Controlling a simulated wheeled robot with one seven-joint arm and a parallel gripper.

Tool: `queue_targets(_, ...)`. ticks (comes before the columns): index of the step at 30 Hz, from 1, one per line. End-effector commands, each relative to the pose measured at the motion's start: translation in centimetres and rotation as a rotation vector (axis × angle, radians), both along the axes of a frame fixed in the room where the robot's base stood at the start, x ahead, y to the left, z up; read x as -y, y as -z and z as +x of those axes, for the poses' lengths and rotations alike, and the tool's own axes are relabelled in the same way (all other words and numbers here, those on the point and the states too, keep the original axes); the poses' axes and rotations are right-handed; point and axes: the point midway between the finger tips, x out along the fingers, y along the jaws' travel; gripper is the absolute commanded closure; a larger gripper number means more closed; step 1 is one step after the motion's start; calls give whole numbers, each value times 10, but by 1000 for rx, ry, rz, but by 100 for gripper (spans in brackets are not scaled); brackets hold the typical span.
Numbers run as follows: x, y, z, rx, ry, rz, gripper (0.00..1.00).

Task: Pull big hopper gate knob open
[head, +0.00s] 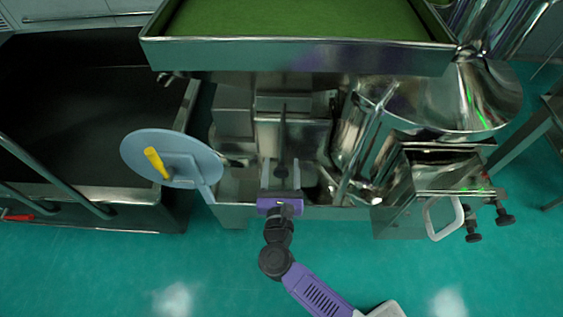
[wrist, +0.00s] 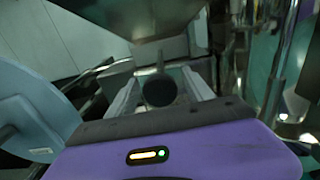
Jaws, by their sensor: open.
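The gate knob appears as a dark, rounded end (wrist: 160,92) on a thin dark rod in the wrist view. In the head view the dark rod and knob (head: 283,148) stand near the middle of the steel machine. My gripper (head: 281,165) is open, its two pale fingers pointing at the machine. In the wrist view the fingers of my gripper (wrist: 159,77) lie on either side of the knob, with gaps visible at both sides. Whether the knob sits fully between the fingertips in depth is unclear. The gate itself cannot be made out.
A blue-grey disc (head: 133,150) with a yellow handle (head: 156,163) stands close left of my gripper. A shiny steel chute (head: 365,125) is close on the right. A green-topped tray (head: 295,55) overhangs the far side. The green floor (head: 225,265) in front is open.

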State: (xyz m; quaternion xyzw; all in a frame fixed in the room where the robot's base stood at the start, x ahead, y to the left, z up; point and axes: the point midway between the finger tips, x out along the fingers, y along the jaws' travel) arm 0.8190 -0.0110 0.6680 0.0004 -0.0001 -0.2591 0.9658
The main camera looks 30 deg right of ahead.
Motion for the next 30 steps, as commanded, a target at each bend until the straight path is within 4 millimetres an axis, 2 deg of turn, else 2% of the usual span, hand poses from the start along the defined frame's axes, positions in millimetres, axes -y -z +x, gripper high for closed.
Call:
queue_targets(6, 8, 0, 14, 0, 0, 0, 40)
queue_targets(14, 8, 0, 14, -1, 0, -1, 40)
queue_targets(23, 8, 0, 14, 0, -1, -1, 99)
queue_targets(30, 8, 0, 13, 0, -1, -1, 100)
